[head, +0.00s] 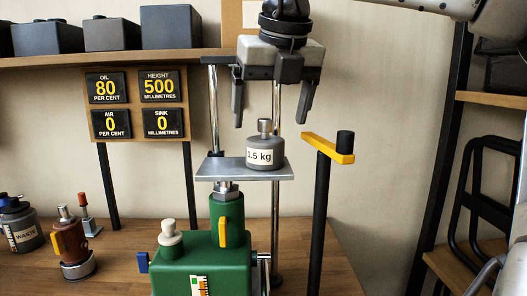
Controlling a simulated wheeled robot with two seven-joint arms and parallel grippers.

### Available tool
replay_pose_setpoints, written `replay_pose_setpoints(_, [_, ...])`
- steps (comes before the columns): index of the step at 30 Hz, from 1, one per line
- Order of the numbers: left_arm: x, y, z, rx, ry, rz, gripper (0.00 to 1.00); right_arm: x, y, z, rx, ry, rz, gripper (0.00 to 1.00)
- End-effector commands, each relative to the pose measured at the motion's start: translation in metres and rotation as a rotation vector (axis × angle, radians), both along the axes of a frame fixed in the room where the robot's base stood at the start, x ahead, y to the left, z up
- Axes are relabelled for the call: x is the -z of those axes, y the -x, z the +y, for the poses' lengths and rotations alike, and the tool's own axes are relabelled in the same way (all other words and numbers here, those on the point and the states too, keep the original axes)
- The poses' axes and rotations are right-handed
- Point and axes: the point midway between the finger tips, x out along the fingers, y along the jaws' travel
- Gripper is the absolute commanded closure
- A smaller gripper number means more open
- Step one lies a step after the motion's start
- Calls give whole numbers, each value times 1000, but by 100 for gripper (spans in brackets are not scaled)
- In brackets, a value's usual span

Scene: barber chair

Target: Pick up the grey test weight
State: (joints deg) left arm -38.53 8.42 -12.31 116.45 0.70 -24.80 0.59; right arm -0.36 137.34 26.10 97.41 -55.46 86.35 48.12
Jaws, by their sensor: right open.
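The grey test weight (265,151), labelled 1.5 kg with a small knob on top, stands upright on a flat metal plate (217,169). The plate sits on top of a green hydraulic jack (228,212). My right gripper (272,118) points down from above with its two fingers spread. Its fingertips are near the height of the weight's knob, one to each side in the picture. Nothing is between the fingers' pads in a grip. My left gripper is not seen.
A yellow-topped lever with black post (326,147) stands right of the plate. Two chrome rods (213,110) rise behind it. A display board (134,104) hangs behind left, under a shelf with dark boxes (168,29). A waste jar (20,224) and a brown can (72,242) stand left.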

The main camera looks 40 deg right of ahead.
Motion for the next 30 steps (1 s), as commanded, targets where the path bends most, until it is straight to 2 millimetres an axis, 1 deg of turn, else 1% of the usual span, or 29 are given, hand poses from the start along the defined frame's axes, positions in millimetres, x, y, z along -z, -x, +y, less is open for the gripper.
replay_pose_setpoints(1, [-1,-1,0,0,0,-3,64,7,-3,-1,0,0,2,14])
replay_pose_setpoints(3, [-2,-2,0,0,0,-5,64,14,-5,-3,1,-1,2,14])
replay_pose_setpoints(8, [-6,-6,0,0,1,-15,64,21,-9,-5,0,0,1,14])
replay_pose_setpoints(14, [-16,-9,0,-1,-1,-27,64,43,-25,-13,0,-4,4,14])
replay_pose_setpoints(15, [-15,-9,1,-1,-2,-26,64,50,-27,-14,0,-3,3,14])
replay_pose_setpoints(18, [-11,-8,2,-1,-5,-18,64,59,-30,-16,0,-1,1,14])
replay_pose_setpoints(21, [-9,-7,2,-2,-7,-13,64,63,-32,-17,1,-1,-1,14])
replay_pose_setpoints(26, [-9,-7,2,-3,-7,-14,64,64,-32,-17,1,-1,-2,14])
replay_pose_setpoints(27, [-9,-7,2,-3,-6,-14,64,64,-32,-17,1,-1,-2,17])
replay_pose_setpoints(29, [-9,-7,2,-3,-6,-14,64,64,-32,-17,1,-1,-2,34])
replay_pose_setpoints(30, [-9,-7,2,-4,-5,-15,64,63,-32,-17,1,-1,-1,45])
